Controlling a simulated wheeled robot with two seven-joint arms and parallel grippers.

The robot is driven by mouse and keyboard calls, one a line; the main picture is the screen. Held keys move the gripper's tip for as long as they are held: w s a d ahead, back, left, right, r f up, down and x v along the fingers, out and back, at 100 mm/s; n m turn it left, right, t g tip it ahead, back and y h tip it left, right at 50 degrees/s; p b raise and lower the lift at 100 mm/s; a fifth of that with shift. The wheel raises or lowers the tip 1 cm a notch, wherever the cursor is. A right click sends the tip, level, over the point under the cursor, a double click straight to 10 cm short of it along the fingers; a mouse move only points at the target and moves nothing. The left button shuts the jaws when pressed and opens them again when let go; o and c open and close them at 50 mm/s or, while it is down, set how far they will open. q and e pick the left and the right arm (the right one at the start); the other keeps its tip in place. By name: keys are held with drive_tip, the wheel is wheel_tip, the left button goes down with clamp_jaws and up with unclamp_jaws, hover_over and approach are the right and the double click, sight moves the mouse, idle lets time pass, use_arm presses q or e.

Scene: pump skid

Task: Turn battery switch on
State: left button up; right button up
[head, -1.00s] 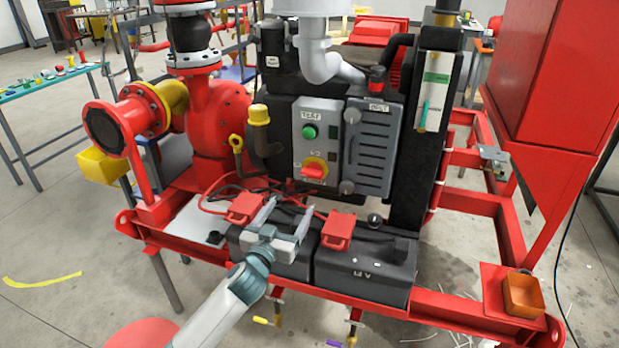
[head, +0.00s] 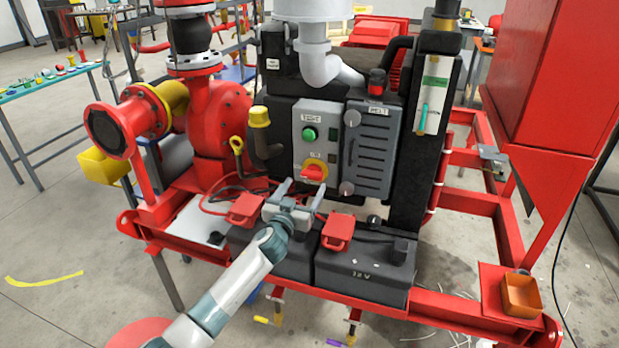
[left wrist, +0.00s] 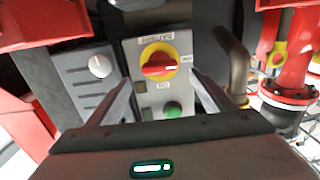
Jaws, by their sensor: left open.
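The battery switch is a red rotary knob (head: 313,173) on a yellow round plate, low on the grey control panel (head: 326,112). It also shows in the left wrist view as a red knob (left wrist: 159,67), ahead of the fingertips, its handle lying roughly crosswise. My left gripper (head: 301,184) is open, its two fingers pointing at the panel just in front of and below the knob. In the left wrist view the fingers (left wrist: 156,78) stand on either side of the knob, apart from it. My right gripper is out of view.
A green button (head: 309,134) sits above the switch. A louvred grey cover marked BELT (head: 372,150) is to its right. Two black batteries with red terminal covers (head: 337,232) and cables lie below. A yellow-capped pipe (head: 260,117) stands left of the panel.

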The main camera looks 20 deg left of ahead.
sight(310, 177)
use_arm(q)
drive_tip(key=shift+w+d, duration=0.1)
drive_tip(key=shift+w, duration=2.85)
drive_tip(key=shift+c, duration=0.3)
drive_tip(key=c, duration=1)
